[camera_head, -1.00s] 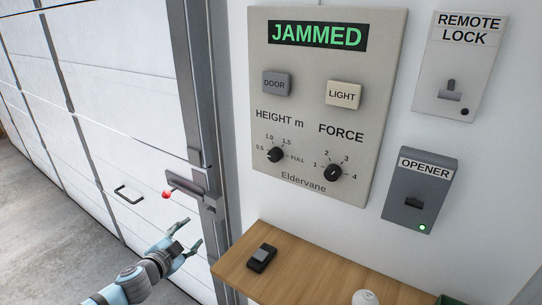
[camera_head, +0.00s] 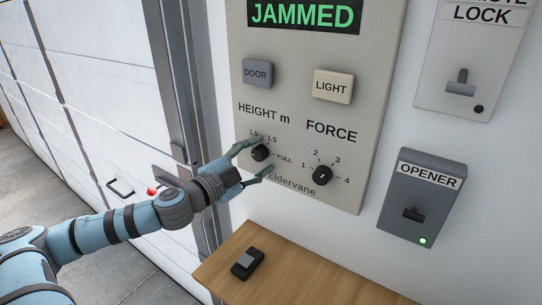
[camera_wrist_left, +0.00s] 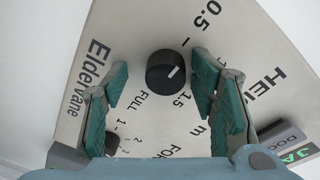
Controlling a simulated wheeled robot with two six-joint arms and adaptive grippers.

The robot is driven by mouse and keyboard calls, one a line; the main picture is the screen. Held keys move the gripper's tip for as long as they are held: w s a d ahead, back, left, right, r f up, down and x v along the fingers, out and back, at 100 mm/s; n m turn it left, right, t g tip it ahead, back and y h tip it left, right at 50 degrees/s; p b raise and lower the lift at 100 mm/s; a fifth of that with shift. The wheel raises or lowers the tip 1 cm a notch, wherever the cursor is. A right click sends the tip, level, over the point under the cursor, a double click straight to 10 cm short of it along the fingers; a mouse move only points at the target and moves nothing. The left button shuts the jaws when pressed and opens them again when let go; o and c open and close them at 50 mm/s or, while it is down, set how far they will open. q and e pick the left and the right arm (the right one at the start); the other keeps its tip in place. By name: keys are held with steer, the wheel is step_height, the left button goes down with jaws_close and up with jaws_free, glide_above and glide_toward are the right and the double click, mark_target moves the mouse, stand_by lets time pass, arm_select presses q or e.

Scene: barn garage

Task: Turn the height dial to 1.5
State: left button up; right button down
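The black HEIGHT dial (camera_head: 260,153) sits on the lower left of the beige control panel (camera_head: 365,110). My left gripper (camera_head: 258,161) is open at it, with one finger above and one below. In the left wrist view the dial (camera_wrist_left: 166,71) stands beyond and between the open green-padded fingers (camera_wrist_left: 160,88), with a gap on each side. Its white mark points toward the right finger, between the 0.5 and 1.5 labels. That finger hides the 1.0 label there. My right gripper is not in view.
The FORCE dial (camera_head: 322,175) is just right of the HEIGHT dial. DOOR (camera_head: 257,73) and LIGHT (camera_head: 332,86) buttons are above, under a green JAMMED display (camera_head: 305,14). A wooden shelf (camera_head: 300,285) with a small remote (camera_head: 247,263) is below. An OPENER box (camera_head: 420,198) is at right.

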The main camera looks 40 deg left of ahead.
arm_select(q)
steer(key=shift+s+r, duration=0.15)
steer(key=shift+s, duration=0.05)
steer(key=shift+s+a+r, duration=0.1)
steer(key=shift+s+a, duration=0.05)
steer(key=shift+s, duration=0.3)
steer(key=shift+c, duration=0.4)
steer(key=shift+a, duration=0.1)
steer(key=c, duration=0.3)
steer(key=shift+w, duration=0.1)
steer(key=c, duration=0.8)
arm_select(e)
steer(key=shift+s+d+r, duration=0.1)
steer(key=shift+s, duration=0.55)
